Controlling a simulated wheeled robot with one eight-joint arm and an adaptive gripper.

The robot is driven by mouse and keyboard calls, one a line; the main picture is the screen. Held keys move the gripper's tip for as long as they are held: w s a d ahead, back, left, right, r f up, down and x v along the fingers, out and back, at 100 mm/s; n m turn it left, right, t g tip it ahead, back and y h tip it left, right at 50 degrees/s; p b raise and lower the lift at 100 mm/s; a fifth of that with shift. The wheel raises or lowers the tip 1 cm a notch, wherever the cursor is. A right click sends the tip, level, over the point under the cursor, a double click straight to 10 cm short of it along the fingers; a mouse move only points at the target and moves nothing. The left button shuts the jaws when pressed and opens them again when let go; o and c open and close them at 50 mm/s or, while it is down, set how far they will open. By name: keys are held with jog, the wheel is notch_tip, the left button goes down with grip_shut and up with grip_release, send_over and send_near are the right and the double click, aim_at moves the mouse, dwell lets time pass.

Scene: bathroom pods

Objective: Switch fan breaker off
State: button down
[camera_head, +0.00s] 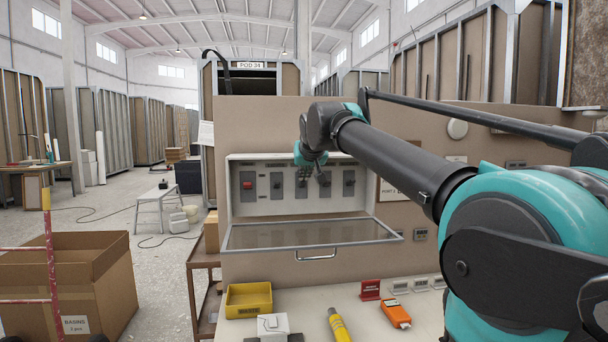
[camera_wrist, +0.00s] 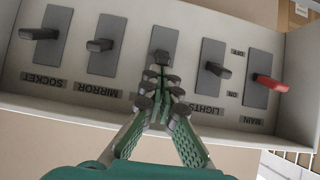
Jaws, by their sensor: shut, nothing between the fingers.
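The wrist view is upside down and shows the LIGHTS breaker (camera_wrist: 211,52), MIRROR breaker (camera_wrist: 107,32) and SOCKET breaker (camera_wrist: 53,20). The middle breaker (camera_wrist: 165,36), between LIGHTS and MIRROR, has its label hidden behind my fingers. My gripper (camera_wrist: 161,80) is shut and empty, its fingertips close to the middle lever (camera_wrist: 162,57). I cannot tell whether they touch, or the lever's position.
ON and OFF marks (camera_wrist: 235,74) sit beside MAIN. Neighbouring levers stick out on both sides of my fingers. On the bench (camera_head: 370,325) are a yellow bin (camera_head: 248,300), a yellow-handled tool (camera_head: 339,325), an orange device (camera_head: 396,314) and a red sign (camera_head: 370,290).

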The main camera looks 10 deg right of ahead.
aim_at(304, 184)
jog(key=shift+s+f+t, duration=0.15)
jog(key=shift+t, duration=0.15)
jog(key=f+t, duration=0.1)
jog(key=s+f+t, duration=0.1)
jog(key=t, duration=0.1)
jog(key=shift+s+f, duration=0.15)
jog(key=shift+f, duration=0.05)
dwell(0.4)
